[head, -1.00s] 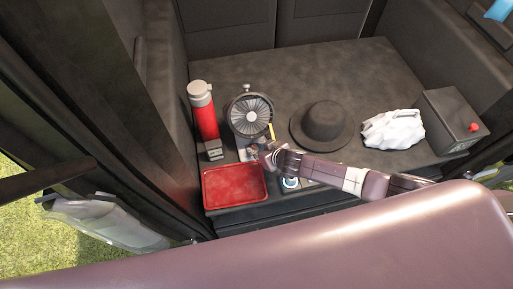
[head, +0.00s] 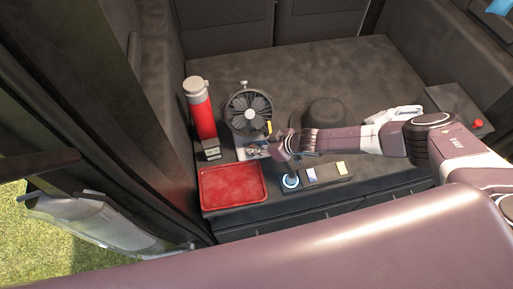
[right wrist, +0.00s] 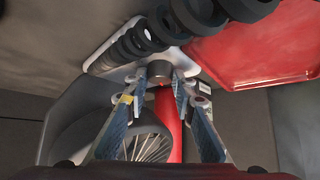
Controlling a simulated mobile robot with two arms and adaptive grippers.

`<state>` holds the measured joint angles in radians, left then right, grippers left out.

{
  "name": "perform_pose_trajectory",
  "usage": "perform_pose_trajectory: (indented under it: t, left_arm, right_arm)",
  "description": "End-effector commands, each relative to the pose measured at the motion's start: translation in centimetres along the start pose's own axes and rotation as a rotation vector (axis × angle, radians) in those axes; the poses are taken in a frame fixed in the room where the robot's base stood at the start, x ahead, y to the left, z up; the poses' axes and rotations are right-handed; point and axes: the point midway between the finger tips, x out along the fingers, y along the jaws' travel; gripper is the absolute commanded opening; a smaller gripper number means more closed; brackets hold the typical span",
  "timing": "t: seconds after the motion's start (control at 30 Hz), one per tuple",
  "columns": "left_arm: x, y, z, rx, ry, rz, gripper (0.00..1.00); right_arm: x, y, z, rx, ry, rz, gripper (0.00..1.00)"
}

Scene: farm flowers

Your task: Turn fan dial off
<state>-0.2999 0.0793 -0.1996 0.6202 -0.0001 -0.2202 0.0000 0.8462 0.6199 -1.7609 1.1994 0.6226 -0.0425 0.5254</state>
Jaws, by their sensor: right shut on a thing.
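The fan (head: 250,114) stands on the dark bench, its round black grille facing up and forward; it also shows upside down in the right wrist view (right wrist: 140,143). Its pale base plate (head: 246,153) lies in front of it. My right gripper (head: 272,149) is at the right front of this base. In the right wrist view, the fingertips (right wrist: 163,82) are closed around the dark round dial (right wrist: 174,64) on the fan base. The dial's markings cannot be read. My left gripper is not in view.
A red flask (head: 201,115) stands close left of the fan, and a red tray (head: 233,187) lies in front. A black hat (head: 320,113) is at the right, partly behind my right arm. A dark box with a red button (head: 478,123) stands farther right.

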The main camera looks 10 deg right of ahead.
Motion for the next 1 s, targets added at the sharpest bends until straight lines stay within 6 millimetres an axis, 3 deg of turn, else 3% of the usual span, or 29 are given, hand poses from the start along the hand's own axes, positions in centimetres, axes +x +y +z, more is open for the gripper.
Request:
perform_pose_trajectory:
  t: [0.5,0.53,0.67,1.0]
  left_arm:
    - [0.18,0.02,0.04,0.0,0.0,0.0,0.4]
    - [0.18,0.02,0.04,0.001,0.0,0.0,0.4]
    - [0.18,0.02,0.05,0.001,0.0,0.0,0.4]
    - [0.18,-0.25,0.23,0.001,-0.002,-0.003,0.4]
  right_arm:
    - [-0.02,0.04,0.18,-0.008,-0.004,-0.006,0.0]
    - [-0.02,0.04,0.19,-0.008,-0.004,-0.006,0.26]
    - [-0.02,0.03,0.15,-0.008,-0.003,-0.006,0.4]
    - [-0.19,0.02,0.08,-0.007,-0.002,-0.007,0.41]
